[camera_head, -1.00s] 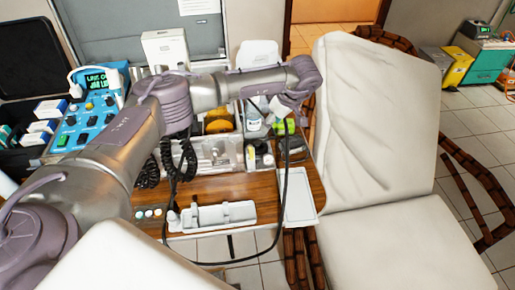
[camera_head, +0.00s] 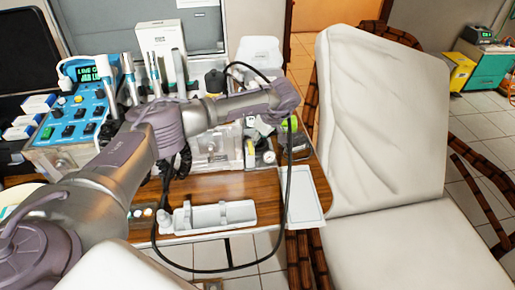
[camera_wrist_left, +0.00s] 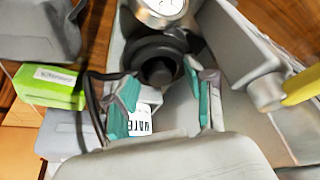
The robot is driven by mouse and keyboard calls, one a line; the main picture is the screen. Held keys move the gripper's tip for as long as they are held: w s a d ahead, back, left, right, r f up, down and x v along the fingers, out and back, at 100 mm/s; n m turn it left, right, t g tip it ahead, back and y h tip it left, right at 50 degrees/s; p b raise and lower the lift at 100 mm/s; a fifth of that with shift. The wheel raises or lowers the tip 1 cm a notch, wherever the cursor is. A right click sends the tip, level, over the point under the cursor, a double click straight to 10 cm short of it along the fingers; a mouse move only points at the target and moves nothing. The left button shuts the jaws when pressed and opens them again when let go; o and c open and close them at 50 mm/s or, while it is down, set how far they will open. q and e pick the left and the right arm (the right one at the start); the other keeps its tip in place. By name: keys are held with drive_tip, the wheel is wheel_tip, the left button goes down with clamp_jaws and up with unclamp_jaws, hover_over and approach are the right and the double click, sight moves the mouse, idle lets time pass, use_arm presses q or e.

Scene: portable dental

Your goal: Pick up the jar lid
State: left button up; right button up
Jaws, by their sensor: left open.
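My left gripper (camera_wrist_left: 163,82) is open and empty in the wrist view, with teal pads on its two fingers. In the head view it (camera_head: 262,128) is small and partly hidden below my wrist, over the metal organizer. A black round piece with a raised centre (camera_wrist_left: 160,68) sits just beyond and between the fingertips, in a grey compartment. It may be the jar lid, but I cannot tell for sure. A white-labelled bottle (camera_wrist_left: 141,122) shows between the fingers, nearer the palm. My right gripper is not in view.
A round gauge (camera_wrist_left: 158,6) stands beyond the black piece. A green box (camera_wrist_left: 48,86) lies left of the fingers. A yellow-handled part (camera_wrist_left: 302,86) is at the right. The organizer walls are close. A white holder (camera_head: 210,215) and tray (camera_head: 304,195) lie on the wooden table.

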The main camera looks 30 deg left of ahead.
use_arm(q)
drive_tip(key=shift+r, duration=0.15)
drive_tip(key=shift+c, duration=0.6)
clamp_jaws()
wheel_tip(320, 180, up, 4)
drive_tip(key=p, duration=0.3)
drive_tip(key=shift+r, duration=0.2)
drive_tip(key=s+d+r+p, duration=0.1)
drive_tip(key=d+r+p, duration=0.4)
drive_tip(key=d, duration=0.6)
drive_tip(key=shift+s+d+r, duration=0.35)
drive_tip(key=shift+s+r, duration=0.05)
drive_tip(key=shift+r, duration=0.35)
